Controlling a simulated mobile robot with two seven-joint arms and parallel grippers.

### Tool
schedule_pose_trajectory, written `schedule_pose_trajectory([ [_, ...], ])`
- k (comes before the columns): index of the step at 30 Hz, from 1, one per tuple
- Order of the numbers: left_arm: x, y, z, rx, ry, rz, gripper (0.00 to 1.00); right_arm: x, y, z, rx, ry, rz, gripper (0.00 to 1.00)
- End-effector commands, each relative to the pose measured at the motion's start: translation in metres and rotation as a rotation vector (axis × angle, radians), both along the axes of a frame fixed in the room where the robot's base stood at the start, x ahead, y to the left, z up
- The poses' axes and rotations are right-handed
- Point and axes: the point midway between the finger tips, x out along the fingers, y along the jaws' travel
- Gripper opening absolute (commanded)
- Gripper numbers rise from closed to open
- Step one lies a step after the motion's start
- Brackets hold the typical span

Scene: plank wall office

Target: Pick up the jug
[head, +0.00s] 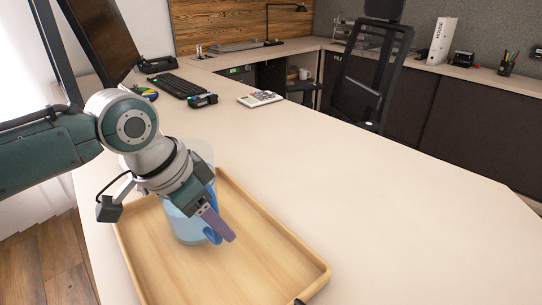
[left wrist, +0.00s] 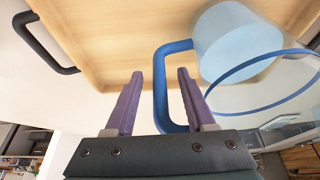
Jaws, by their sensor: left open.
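The jug (head: 187,228) is clear pale blue with a blue handle and stands upright on a wooden tray (head: 268,233). My left arm hides part of it in the head view. The left wrist view shows the jug's body (left wrist: 235,42) at upper right and its blue handle (left wrist: 160,85). My left gripper (head: 222,228) is at the jug's handle side. Its purple fingers are open in the left wrist view (left wrist: 160,75), and the handle's upright bar appears between them, not gripped. Whether the fingers touch the handle I cannot tell. My right gripper is not in view.
The tray has a black handle (left wrist: 45,42) at its end. A keyboard (head: 181,86), a calculator (head: 260,98) and a monitor (head: 103,38) are farther back on the desk. The desk to the right of the tray is clear. An office chair (head: 368,75) stands beyond.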

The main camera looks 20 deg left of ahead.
Motion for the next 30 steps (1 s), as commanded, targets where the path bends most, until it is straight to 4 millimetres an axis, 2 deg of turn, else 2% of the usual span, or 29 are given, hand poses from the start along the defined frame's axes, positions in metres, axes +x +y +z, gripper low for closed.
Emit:
schedule_pose_trajectory([
  [2,-0.0001,0.0,0.0003,0.0,0.0,0.0,0.52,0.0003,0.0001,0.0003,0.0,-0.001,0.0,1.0],
  [16,-0.0003,0.0002,0.0004,0.0,0.0,0.001,0.0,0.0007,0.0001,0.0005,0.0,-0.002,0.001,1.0],
  [30,-0.0003,0.0006,0.0003,0.001,0.001,0.001,0.0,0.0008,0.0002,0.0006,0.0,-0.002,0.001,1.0],
])
